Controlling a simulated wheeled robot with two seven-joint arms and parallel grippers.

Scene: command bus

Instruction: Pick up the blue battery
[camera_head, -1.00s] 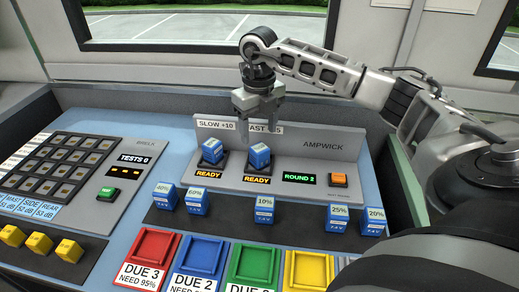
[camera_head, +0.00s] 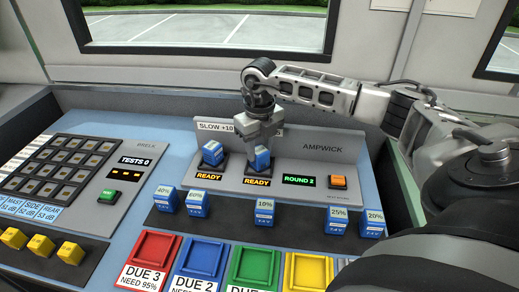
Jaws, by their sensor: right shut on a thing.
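Several blue batteries with white tops are in view. One blue battery (camera_head: 262,161) stands in the right slot of the grey AMPWICK charger (camera_head: 310,151), above a lit READY label. My right gripper (camera_head: 262,148) points down over this battery and is shut on its upper part. A second blue battery (camera_head: 212,153) stands in the left slot, also above a READY label. More blue batteries stand on the dark strip in front, marked 40% (camera_head: 165,197), 60% (camera_head: 197,203), 10% (camera_head: 264,211), 25% (camera_head: 336,220) and 20% (camera_head: 374,223). My left gripper is not in view.
Red (camera_head: 150,258), blue (camera_head: 203,257), green (camera_head: 255,264) and yellow (camera_head: 308,271) trays line the front. A BRELX keypad panel (camera_head: 112,190) and yellow blocks (camera_head: 71,253) are at the left. An orange button (camera_head: 338,182) sits on the charger's right.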

